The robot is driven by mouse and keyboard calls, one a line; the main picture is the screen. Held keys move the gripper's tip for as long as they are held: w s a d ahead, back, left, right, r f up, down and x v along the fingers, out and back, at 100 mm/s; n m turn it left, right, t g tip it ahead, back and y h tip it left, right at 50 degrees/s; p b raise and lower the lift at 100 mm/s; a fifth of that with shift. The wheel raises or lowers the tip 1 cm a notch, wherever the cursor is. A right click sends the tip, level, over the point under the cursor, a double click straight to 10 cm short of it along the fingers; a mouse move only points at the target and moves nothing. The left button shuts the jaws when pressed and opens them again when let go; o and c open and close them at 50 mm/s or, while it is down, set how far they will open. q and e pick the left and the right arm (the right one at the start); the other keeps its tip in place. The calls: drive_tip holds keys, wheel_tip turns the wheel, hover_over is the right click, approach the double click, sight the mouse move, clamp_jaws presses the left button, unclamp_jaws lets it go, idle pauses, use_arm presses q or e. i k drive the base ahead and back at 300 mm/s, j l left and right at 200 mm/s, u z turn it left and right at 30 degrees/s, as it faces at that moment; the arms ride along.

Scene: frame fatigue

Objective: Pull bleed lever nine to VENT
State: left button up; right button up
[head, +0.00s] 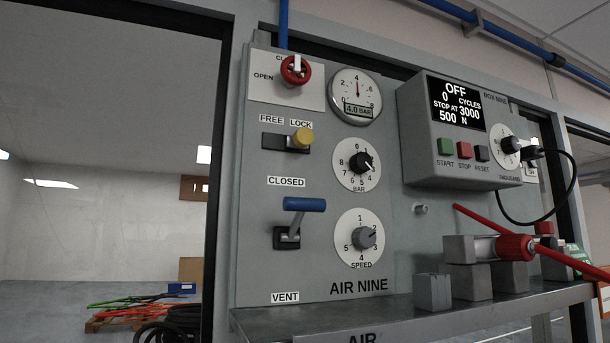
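The bleed lever (304,204) is on the grey panel marked AIR NINE (257,201). It has a blue crossbar handle on a metal stem that comes out of a dark base (286,238). The handle is raised, just below the CLOSED label (286,182). The VENT label (285,297) is lower down, below the base. Neither of my grippers is in view.
Above the lever are a yellow-knobbed FREE/LOCK slide (302,138) and a red valve knob (295,70). Two dials (360,237) and a gauge (356,94) are to its right. A metal shelf (300,320) juts out below.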

sight(302, 205)
drive_tip(key=k+j, duration=0.7)
drive_tip(key=j, duration=0.15)
